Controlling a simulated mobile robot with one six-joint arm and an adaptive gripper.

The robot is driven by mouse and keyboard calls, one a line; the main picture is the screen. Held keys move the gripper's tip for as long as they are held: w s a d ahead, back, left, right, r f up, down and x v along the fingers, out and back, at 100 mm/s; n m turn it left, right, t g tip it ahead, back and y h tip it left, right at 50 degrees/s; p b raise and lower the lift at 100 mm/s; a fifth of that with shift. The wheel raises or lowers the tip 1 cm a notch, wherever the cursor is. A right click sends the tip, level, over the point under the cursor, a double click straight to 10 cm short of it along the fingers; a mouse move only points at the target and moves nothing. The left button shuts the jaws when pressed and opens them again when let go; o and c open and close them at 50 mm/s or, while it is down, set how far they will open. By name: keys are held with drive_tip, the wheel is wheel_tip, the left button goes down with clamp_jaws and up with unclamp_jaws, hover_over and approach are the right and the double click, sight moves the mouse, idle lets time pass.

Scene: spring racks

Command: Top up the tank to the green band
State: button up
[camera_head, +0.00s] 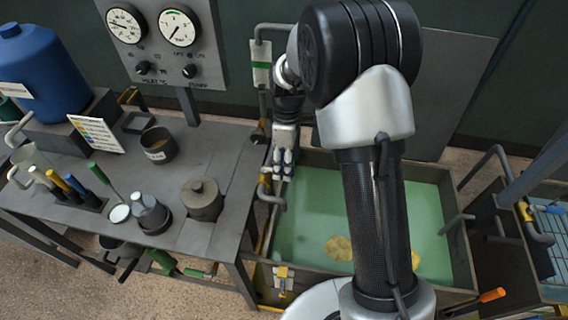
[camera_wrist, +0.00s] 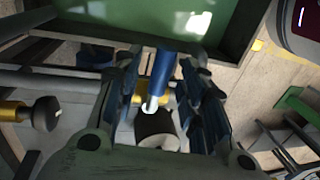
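The tank (camera_head: 440,195) is an open rectangular basin with green liquid and yellowish patches in it; my arm hides its middle. Its green inside shows at the top of the wrist view (camera_wrist: 135,18). My gripper (camera_head: 283,172) points down at the tank's left wall, near a pipe with a yellow fitting (camera_head: 265,180). In the wrist view its fingers (camera_wrist: 160,95) are apart, with a blue handle with a pale end (camera_wrist: 162,75), a yellow part and a dark cylinder (camera_wrist: 156,130) seen between them. I cannot tell whether the fingers touch these. No green band on the tank is clear.
A grey bench (camera_head: 215,150) on the left carries a blue container (camera_head: 40,70), pots, a lidded pot (camera_head: 202,198) and a tool holder. A gauge panel (camera_head: 160,45) stands behind. A pipe with a green-and-white plate (camera_head: 261,62) rises beside my arm. An orange-handled lever (camera_head: 490,295) sticks out front right.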

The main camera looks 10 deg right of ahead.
wheel_tip(320, 180, up, 12)
drive_tip(key=w, duration=0.2)
drive_tip(key=shift+d, duration=0.45)
drive_tip(key=shift+w+f, duration=0.1)
drive_tip(key=s+d+r+m+t+b, duration=0.1)
drive_tip(key=s+r+m+t, duration=0.2)
drive_tip(key=s+r+m, duration=0.55)
drive_tip(key=s+d+f+m+t+b, duration=0.1)
drive_tip(key=s+m, duration=0.4)
drive_tip(key=s, duration=1.3)
drive_tip(key=f+t, duration=0.1)
drive_tip(key=t, duration=0.1)
drive_tip(key=shift+s+d+t+h+b, duration=0.2)
drive_tip(key=shift+s+t+h+b, duration=0.1)
drive_tip(key=shift+h+b, duration=0.1)
